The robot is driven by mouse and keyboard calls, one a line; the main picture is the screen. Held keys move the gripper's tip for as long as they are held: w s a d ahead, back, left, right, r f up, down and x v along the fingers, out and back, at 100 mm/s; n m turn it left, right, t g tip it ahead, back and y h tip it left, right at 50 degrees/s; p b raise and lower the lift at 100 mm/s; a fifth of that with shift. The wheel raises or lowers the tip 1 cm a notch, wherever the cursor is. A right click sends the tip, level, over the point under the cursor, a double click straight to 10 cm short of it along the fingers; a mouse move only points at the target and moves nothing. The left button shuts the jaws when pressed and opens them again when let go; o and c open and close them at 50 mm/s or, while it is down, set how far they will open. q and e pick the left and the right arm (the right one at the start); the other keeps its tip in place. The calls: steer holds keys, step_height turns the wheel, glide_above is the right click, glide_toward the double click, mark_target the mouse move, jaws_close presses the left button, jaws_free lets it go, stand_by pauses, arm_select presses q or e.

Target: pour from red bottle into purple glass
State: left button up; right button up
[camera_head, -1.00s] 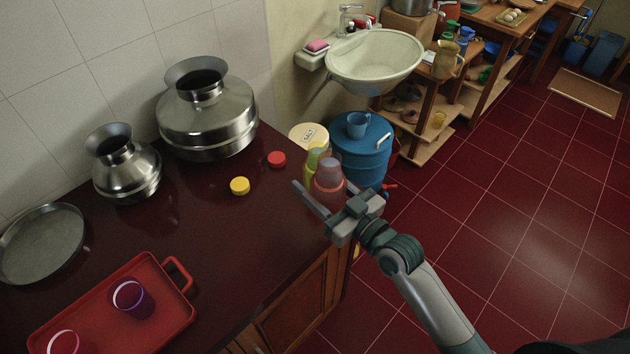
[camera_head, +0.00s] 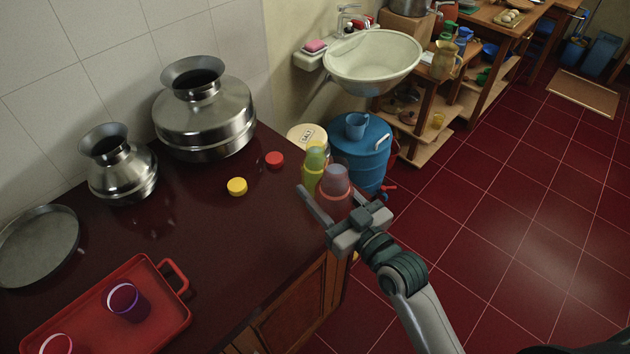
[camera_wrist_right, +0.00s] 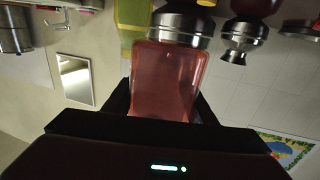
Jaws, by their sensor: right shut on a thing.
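The red bottle (camera_head: 336,181) is translucent and stands upright near the counter's right edge. My right gripper (camera_head: 334,200) is shut on it, with one finger along its left side. In the right wrist view the red bottle (camera_wrist_right: 166,80) fills the space between the dark fingers. I cannot tell whether its base touches the counter. The purple glass (camera_head: 126,302) stands on the red tray (camera_head: 172,318) at the lower left, well away from the gripper. My left gripper is not in view.
A yellow-green bottle (camera_head: 313,172) stands close behind and left of the red bottle. A red cap (camera_head: 274,160) and a yellow cap (camera_head: 237,187) lie on the counter. Another glass (camera_head: 57,345) is on the tray. Metal pots (camera_head: 205,115) line the wall. The counter's middle is clear.

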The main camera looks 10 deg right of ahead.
arm_select(q)
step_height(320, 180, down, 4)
steer(key=b, duration=0.3)
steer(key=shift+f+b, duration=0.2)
steer(key=shift+b, duration=0.1)
arm_select(e)
steer(key=s+d+m+t+h, duration=0.1)
steer(key=s+d+m+h, duration=0.3)
steer(key=s+d+h, duration=0.3)
steer(key=shift+s+d+f+m+t, duration=0.35)
steer(key=shift+s+d, duration=0.25)
steer(key=shift+d, duration=0.55)
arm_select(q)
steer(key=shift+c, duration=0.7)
